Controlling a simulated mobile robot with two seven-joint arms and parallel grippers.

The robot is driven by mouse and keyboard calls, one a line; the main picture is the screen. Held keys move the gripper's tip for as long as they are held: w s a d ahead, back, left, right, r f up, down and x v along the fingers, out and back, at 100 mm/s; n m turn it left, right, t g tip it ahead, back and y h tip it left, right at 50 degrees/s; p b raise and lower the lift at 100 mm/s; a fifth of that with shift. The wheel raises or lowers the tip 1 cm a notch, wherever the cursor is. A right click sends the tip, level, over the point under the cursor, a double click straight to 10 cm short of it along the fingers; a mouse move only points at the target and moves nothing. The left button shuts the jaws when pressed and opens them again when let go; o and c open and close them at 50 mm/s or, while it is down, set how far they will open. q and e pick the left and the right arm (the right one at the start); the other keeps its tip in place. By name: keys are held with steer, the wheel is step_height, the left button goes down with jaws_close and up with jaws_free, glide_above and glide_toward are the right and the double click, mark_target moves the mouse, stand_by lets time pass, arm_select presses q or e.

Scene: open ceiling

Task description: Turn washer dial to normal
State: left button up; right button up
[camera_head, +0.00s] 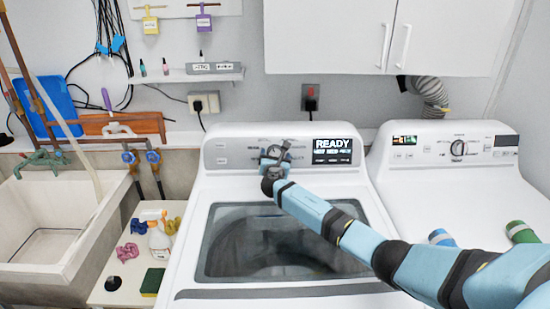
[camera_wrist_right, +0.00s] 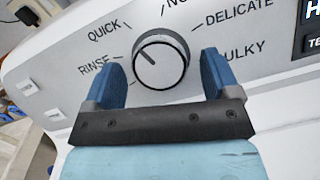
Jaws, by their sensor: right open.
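The washer (camera_head: 200,212) is a white top-loader with a dark glass lid and a grey control panel at its back. Its display (camera_head: 332,150) reads READY. In the wrist view the round dial (camera_wrist_right: 162,62) has a silver face and dark rim. Its pointer line points up and left, roughly toward QUICK. RINSE, DELICATE and a partly hidden BULKY label surround it; the top label is cut off after "NO". My right gripper (camera_wrist_right: 163,60) is open, with one blue finger on each side of the dial. Contact is unclear. In the head view, my right gripper (camera_head: 273,160) partly hides the dial.
A white dryer (camera_head: 460,190) stands at the right, with bottles near its front edge. A utility sink (camera_head: 50,225) is at the left. A low stand between sink and washer holds a spray bottle (camera_head: 158,240). Cabinets (camera_head: 350,35) hang above.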

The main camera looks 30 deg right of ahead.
steer(key=shift+c, duration=0.5)
steer(key=c, duration=0.8)
steer(key=shift+w+a+r+m+g+h+b, duration=0.1)
steer(key=shift+m+g+h+b, duration=0.4)
steer(key=shift+m, duration=1.25)
steer(key=shift+a+m+g+h+b, duration=0.1)
steer(key=shift+m+g+b, duration=0.7)
steer(key=shift+m, duration=1)
steer(key=shift+w+r+m+g+h+b, duration=0.1)
steer(key=shift+m+g+h+b, duration=0.4)
steer(key=shift+m, duration=1.25)
steer(key=shift+b, duration=0.3)
